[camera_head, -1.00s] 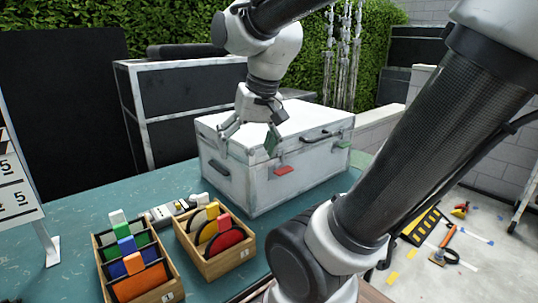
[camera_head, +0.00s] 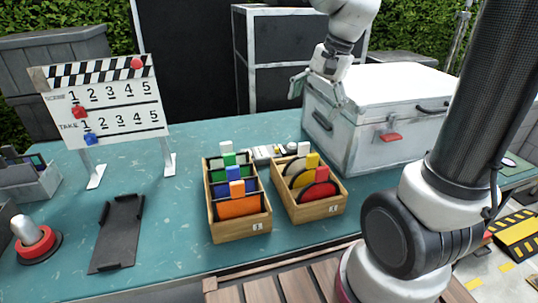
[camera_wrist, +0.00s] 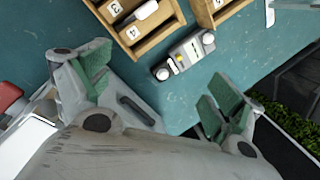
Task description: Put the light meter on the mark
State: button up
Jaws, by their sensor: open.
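A small grey and white device with a yellow button, which looks like the light meter (camera_head: 263,152), lies on the teal table behind the two wooden boxes. It also shows in the wrist view (camera_wrist: 180,57), beyond the fingers and apart from them. My gripper (camera_head: 318,92) is open and empty, raised near the left end of the white case. Its green-padded fingers are spread wide in the wrist view (camera_wrist: 160,85). I cannot pick out the mark for certain; a dark tray with raised corner clips (camera_head: 118,235) lies at the front left.
Wooden boxes of coloured filters (camera_head: 240,228) and discs (camera_head: 311,211) stand in front of the device. The white case (camera_head: 362,145) stands right of it. A clapperboard (camera_head: 105,105) on legs and a red-based button (camera_head: 38,246) are at left. The table between clapperboard and boxes is clear.

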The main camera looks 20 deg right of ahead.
aim_at(269, 150)
jog(key=w+a+f+m, duration=0.2)
jog(key=w+f, duration=0.1)
jog(key=f, duration=0.1)
jog(key=w+a+f+m+g+y, duration=0.1)
jog(key=w+f+m, duration=0.2)
jog(key=w, duration=0.1)
jog(key=w+a+f+m, duration=0.2)
jog(key=w+f, duration=0.2)
jog(key=shift+w+a+f+m+g+y, duration=0.25)
jog(key=shift+a+f+m+g+y, duration=0.05)
jog(key=shift+a+f, duration=0.05)
jog(key=shift+m, duration=0.3)
jog(key=x, duration=0.8)
jog(key=shift+d+f, duration=0.2)
jog(key=shift+f, duration=0.2)
jog(key=c, duration=1.5)
